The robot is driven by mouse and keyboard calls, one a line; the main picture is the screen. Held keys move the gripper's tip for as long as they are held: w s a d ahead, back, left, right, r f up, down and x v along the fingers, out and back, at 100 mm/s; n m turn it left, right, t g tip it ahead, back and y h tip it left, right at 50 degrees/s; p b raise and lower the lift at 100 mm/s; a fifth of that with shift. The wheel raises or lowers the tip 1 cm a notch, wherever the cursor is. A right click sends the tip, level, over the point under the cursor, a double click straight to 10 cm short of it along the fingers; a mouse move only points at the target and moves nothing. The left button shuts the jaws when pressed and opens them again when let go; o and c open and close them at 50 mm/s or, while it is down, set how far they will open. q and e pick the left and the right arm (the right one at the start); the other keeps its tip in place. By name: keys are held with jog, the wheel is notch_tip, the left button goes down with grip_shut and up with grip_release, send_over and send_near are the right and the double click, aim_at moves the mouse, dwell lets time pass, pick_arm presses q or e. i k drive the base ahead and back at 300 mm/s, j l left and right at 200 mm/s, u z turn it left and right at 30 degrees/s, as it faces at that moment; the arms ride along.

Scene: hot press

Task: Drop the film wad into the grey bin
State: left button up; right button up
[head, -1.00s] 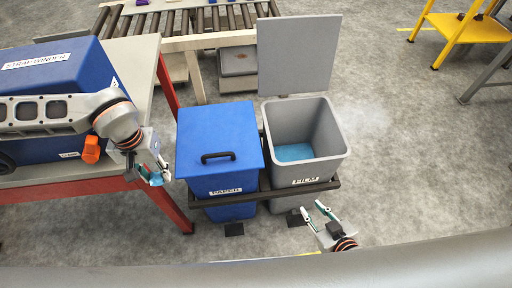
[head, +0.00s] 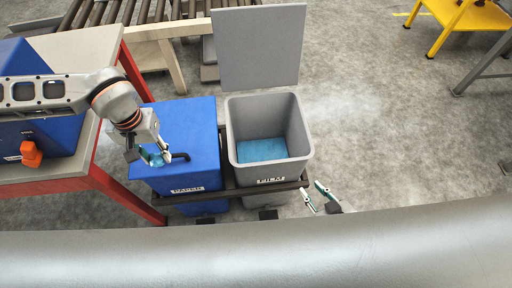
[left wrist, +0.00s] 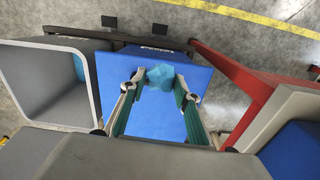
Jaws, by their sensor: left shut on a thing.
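The film wad (left wrist: 160,76) is a small crumpled blue lump between the fingertips of my left gripper (left wrist: 158,84) in the left wrist view. In the head view my left gripper (head: 155,158) is over the lid of the blue paper bin, and the wad there is small and partly hidden. The grey bin (head: 240,180), labelled FILM, stands open to the right of the blue bin, with blue material at its bottom. It also shows at the left of the left wrist view (left wrist: 50,115). My right gripper (head: 322,197) is open and empty, right of the grey bin's front.
The blue paper bin (head: 200,125) has a closed lid with a dark handle. The grey bin's lid (head: 260,45) stands upright behind it. A red-framed table (head: 95,165) with a blue machine is at the left. A roller conveyor (head: 140,15) lies behind.

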aim_at(264, 162)
jog(key=i+l, duration=0.1)
jog(key=l, duration=0.3)
jog(key=i+l, duration=0.1)
jog(key=l, duration=0.25)
jog(key=i+l, duration=0.1)
jog(key=l, duration=0.3)
jog(key=i+l, duration=0.1)
jog(key=l, duration=0.3)
